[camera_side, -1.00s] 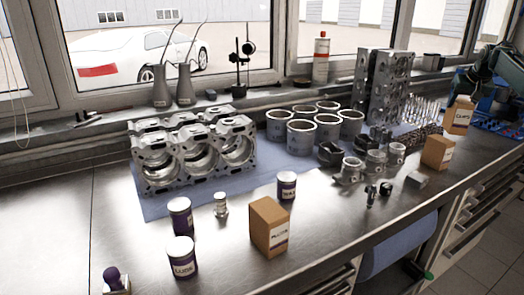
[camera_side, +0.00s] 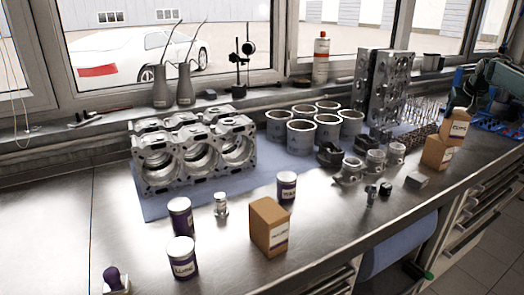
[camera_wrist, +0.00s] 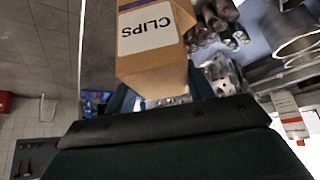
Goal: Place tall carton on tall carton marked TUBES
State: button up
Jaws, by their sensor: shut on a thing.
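A brown tall carton (camera_side: 454,124) with a white label is held by my gripper (camera_side: 466,98) at the right of the side view. In the wrist view this carton (camera_wrist: 148,72) shows a label reading CLIPS. Another brown carton (camera_side: 437,153) stands on the bench just below it, its label too small to read. The held carton's lower edge overlaps the top of the lower one; I cannot tell whether they touch. The held carton looks slightly tilted. A third tall carton (camera_side: 268,227) stands on the bench at front centre, label unclear.
Cylinder heads (camera_side: 385,88) and several liners (camera_side: 302,137) stand further back. The bench's front edge with drawers is close.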

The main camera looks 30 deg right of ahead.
jog(key=o, duration=1.5)
jog(key=shift+f, duration=0.15)
jog(key=shift+r, duration=0.2)
jog(key=shift+s+a+r, duration=0.2)
jog(key=shift+r, duration=0.25)
jog(key=v, duration=1.1)
